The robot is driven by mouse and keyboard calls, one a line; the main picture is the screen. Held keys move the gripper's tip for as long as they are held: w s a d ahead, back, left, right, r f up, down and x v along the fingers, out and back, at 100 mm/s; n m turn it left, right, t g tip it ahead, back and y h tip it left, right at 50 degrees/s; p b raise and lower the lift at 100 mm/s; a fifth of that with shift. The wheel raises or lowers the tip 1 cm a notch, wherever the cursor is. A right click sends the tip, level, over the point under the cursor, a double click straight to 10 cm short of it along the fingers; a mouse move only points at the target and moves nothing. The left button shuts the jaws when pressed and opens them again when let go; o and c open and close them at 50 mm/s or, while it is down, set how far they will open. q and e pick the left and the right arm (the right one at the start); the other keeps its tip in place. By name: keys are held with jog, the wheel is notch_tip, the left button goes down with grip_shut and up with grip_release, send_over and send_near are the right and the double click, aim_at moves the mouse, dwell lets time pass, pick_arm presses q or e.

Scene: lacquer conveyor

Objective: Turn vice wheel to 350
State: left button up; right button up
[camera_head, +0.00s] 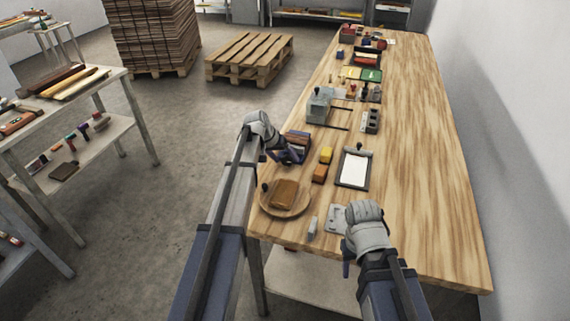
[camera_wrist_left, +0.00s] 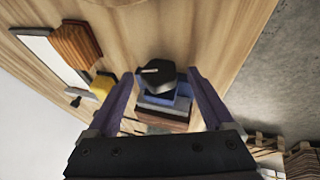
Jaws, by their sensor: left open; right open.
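A black knob (camera_wrist_left: 156,75) with a pale pointer line sits on a blue block with brown, wood-like layers in the left wrist view; I take it for the vice wheel. The same small vice-like unit (camera_head: 299,139) is partly hidden behind my left gripper (camera_head: 287,155) in the head view. My left gripper is open, with its purple fingers (camera_wrist_left: 158,82) on either side of the knob. I cannot tell whether they touch it. My right gripper (camera_head: 348,262) is open near the front of the bench, away from the unit. No angle scale is readable.
On the wooden bench (camera_head: 420,150) are a round wooden plate (camera_head: 268,207) with a brown block, yellow and orange blocks (camera_head: 323,164), a clipboard (camera_head: 355,168) and a grey machine (camera_head: 319,107). The bench's right side is clear. A pallet (camera_head: 248,58) stands beyond on the floor.

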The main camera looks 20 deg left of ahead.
pick_arm(q)
jog(key=shift+f, duration=0.1)
jog(key=c, duration=1.4)
jog(key=shift+o, duration=0.2)
jog(key=shift+d+y+p, duration=0.2)
jog(key=shift+y+p, duration=0.15)
jog(key=shift+y, duration=0.35)
jog(key=o, duration=1.4)
jog(key=shift+c, duration=0.2)
